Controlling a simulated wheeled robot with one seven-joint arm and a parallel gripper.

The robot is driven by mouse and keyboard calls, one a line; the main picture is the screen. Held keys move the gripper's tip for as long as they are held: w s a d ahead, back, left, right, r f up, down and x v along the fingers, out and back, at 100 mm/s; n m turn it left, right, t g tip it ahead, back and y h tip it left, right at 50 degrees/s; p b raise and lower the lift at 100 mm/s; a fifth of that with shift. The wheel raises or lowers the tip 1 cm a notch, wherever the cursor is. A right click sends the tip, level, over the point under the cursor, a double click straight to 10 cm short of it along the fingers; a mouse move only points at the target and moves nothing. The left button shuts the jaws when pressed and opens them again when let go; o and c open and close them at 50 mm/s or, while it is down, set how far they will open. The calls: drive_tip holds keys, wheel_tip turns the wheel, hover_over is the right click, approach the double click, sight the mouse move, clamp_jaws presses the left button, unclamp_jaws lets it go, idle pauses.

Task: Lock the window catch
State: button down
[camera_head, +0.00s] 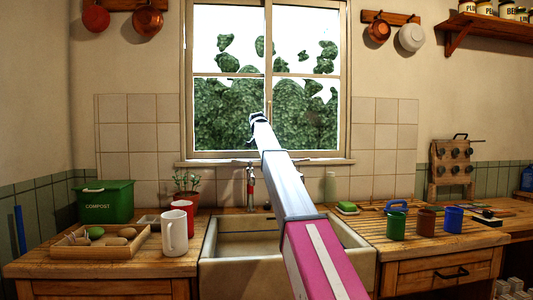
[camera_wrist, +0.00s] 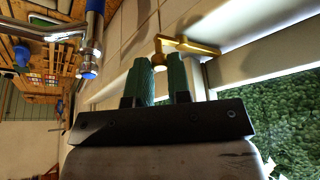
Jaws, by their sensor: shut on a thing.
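The window catch (camera_wrist: 192,46) is a brass T-shaped piece by the pale window frame at the top of the wrist view. One arm of it reaches down between the two green fingers of my gripper (camera_wrist: 158,62). My gripper is shut on this part of the catch. In the head view my gripper (camera_head: 258,117) is at the lower middle of the window (camera_head: 222,75), near the centre upright. The catch is too small there, and partly behind my gripper, to read its angle.
Below the window are a sink (camera_head: 233,248) and a tap (camera_head: 250,185). A plant pot (camera_head: 187,198), white mug (camera_head: 174,233) and wooden tray (camera_head: 72,246) stand left. Several coloured cups, including a green one (camera_head: 396,227), stand right. Pans hang beside the window.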

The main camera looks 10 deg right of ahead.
drive_tip(key=shift+a+m+g+h, duration=0.2)
drive_tip(key=shift+a+m, duration=0.05)
drive_tip(key=shift+m, duration=0.45)
drive_tip(key=shift+a+m+g+h, duration=0.2)
drive_tip(key=shift+m, duration=0.5)
drive_tip(key=c, duration=1.1)
unclamp_jaws()
drive_tip(key=shift+o, duration=0.2)
drive_tip(key=v, duration=1)
drive_tip(key=shift+r, duration=0.4)
drive_tip(key=shift+a, duration=0.15)
